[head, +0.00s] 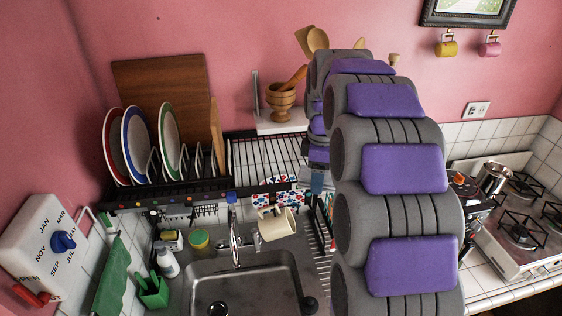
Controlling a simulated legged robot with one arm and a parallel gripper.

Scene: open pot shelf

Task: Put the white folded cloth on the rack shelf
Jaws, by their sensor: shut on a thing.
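The white folded cloth (291,196) has a red and blue pattern. It shows at the front edge of the dark rack shelf (244,191), left of my gripper. My gripper (317,183) points down at the right end of the rack, below the bend of my arm. It is shut on the cloth, though its fingertips are small and partly hidden. I cannot tell whether the cloth touches the shelf. The wire part of the shelf (262,155) behind it looks bare.
Several plates (168,140) stand in the rack's left part, with a cutting board (160,88) behind. A wooden mortar (281,101) sits on a white ledge behind the shelf. A cream mug (277,224) is below the rack, near the faucet (236,240). The stove (520,225) is at right.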

